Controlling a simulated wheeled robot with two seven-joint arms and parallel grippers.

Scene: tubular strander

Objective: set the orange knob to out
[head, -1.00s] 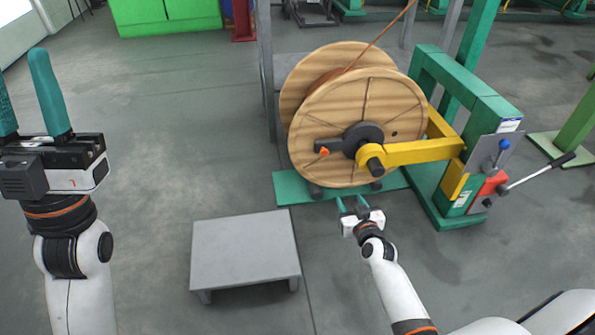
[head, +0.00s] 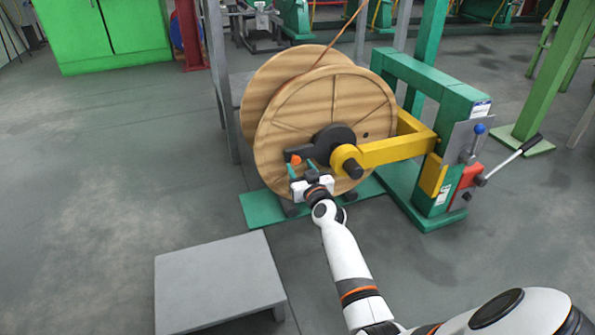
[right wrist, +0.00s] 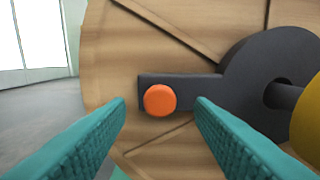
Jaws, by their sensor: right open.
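The orange knob (head: 296,159) sits at the left end of a dark arm (head: 308,152) on the front face of the wooden reel (head: 290,115). In the right wrist view the knob (right wrist: 160,100) is a round orange disc facing me, between the two fingers and beyond their tips. My right gripper (head: 302,172) is open, with teal fingers, just below the knob in the head view. Its fingers (right wrist: 160,108) are apart and empty in the right wrist view, and do not appear to touch the knob. My left gripper is out of view.
A yellow arm (head: 390,152) reaches from the green stand (head: 450,150) to the reel's hub. A lever with a white shaft (head: 505,165) and a blue-knobbed lever (head: 479,130) are at the stand's right. A grey low platform (head: 215,280) stands in front. Floor at left is clear.

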